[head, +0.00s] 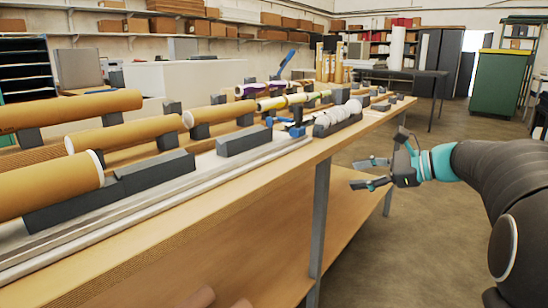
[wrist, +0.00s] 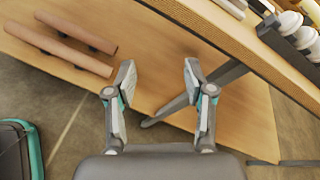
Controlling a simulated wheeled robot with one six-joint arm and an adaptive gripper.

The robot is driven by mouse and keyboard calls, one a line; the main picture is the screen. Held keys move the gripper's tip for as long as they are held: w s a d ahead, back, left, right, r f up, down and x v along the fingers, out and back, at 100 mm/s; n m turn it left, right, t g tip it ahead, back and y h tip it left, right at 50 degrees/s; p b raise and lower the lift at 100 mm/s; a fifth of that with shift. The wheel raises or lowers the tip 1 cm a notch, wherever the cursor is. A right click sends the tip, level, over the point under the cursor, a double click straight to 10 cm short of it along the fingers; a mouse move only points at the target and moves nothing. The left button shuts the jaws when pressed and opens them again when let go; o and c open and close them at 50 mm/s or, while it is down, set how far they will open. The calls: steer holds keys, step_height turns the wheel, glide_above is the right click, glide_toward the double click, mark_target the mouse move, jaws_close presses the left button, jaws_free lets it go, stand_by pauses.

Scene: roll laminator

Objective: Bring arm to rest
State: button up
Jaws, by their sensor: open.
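My gripper (head: 372,173) is at the right in the head view, in front of the long bench's edge and over the open floor. It is held roughly level and points left toward the bench. In the wrist view my gripper (wrist: 157,85) has its two fingers spread wide apart with nothing between them. Behind the fingers are the lower wooden shelf (wrist: 160,60) and a dark bench leg. My dark arm runs out to the right of the head view.
The bench (head: 250,180) carries orange-brown rolls (head: 70,108), dark blocks (head: 243,141) and white rollers (head: 338,115). A metal bench leg (head: 319,215) stands left of my gripper. A green cabinet (head: 497,85) stands far back right. Floor (head: 400,260) is clear below my arm.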

steer(key=s+a+f+n+g+h, duration=0.1)
steer(key=s+f+n+g+h, duration=0.2)
steer(key=s+f+n+h, duration=0.9)
steer(key=s+a+f+n, duration=0.1)
steer(key=s+n, duration=0.1)
steer(key=s, duration=0.4)
steer(key=s+a+f+n+t, duration=0.1)
steer(key=s+f+n, duration=0.1)
steer(key=s, duration=0.4)
steer(key=s+a+f+n, duration=0.1)
steer(key=s+n, duration=0.1)
steer(key=s, duration=0.4)
steer(key=shift+s+a+f+n, duration=0.15)
steer(key=shift+a+f+n, duration=0.1)
steer(key=shift+n, duration=0.15)
